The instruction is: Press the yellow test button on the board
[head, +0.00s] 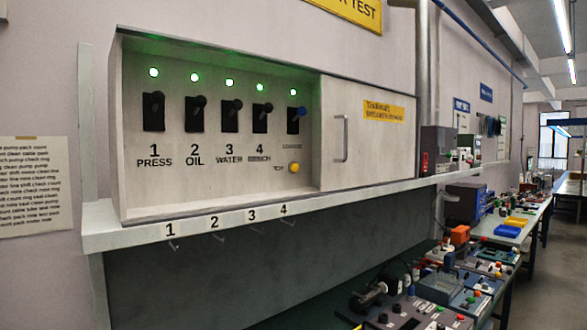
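The board (215,187) is a pale panel in a shallow cabinet on a wall shelf. The yellow test button (294,168) is a small round button at its lower right, below the lever with the blue knob (301,112). Several black levers, such as the one over label 1 (154,110), stand in a row to the left, with their knobs near the top of their dark slots. A green light, such as the leftmost lamp (153,72), glows above each lever. Neither of my grippers shows in the head view.
A closed cabinet door (375,135) with a vertical handle (345,138) adjoins the board on the right. The shelf edge (200,227) juts out below, with small numbered hooks under it. A bench with devices (425,305) runs away at lower right. The space before the board is clear.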

